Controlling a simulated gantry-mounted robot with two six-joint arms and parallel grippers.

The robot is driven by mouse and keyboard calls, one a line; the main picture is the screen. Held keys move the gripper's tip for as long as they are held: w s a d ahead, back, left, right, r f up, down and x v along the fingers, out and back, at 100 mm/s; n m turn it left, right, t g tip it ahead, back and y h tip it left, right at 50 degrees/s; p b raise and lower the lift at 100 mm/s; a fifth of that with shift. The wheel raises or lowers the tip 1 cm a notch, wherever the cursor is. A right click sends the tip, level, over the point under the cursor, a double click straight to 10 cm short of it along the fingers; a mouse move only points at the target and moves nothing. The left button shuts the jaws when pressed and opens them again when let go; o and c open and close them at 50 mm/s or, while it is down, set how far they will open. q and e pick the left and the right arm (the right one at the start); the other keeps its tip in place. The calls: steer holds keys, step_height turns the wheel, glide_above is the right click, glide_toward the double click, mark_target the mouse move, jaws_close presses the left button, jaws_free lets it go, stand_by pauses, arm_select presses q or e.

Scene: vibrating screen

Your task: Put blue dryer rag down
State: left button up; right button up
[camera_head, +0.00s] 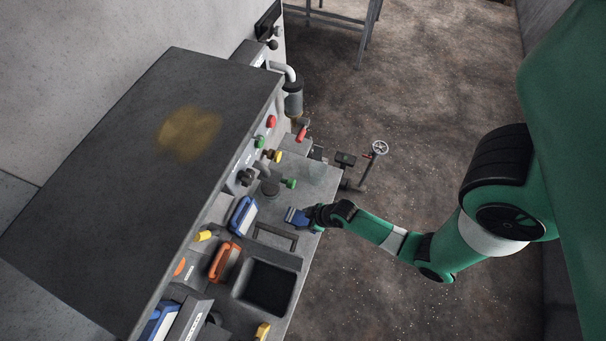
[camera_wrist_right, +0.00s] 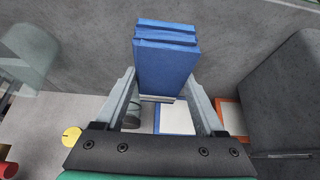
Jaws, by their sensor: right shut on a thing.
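The blue dryer rag (camera_wrist_right: 165,65) is a folded blue block between the two fingers of my right gripper (camera_wrist_right: 167,92) in the right wrist view. The gripper is shut on it, and the rag stands out beyond the fingertips. In the head view the rag (camera_head: 296,216) shows at the end of my right arm, over the right edge of the grey machine top (camera_head: 317,180). I cannot tell from this view whether it touches the surface. My left gripper is not in view.
A blue-and-white item (camera_head: 242,215) and an orange item (camera_head: 224,262) stand left of my gripper. A dark open bin (camera_head: 268,287) lies in front. A green knob (camera_head: 289,183) and a valve wheel (camera_head: 380,147) are nearby. Open floor lies to the right.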

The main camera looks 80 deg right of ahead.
mark_target(303, 221)
steer(key=shift+w+d+f+b, duration=0.15)
steer(key=shift+f+b, duration=0.15)
steer(key=shift+f, duration=0.65)
steer(key=shift+w+a+f+b, duration=0.1)
steer(key=shift+f+b, duration=0.15)
steer(key=shift+f, duration=0.65)
steer(key=shift+f, duration=0.1)
steer(key=o, duration=1.3)
steer(key=shift+o, duration=0.2)
steer(key=shift+r, duration=0.2)
steer(key=p+v, duration=0.2)
steer(key=v, duration=1)
steer(key=shift+p, duration=0.4)
steer(key=shift+s+d+f, duration=0.1)
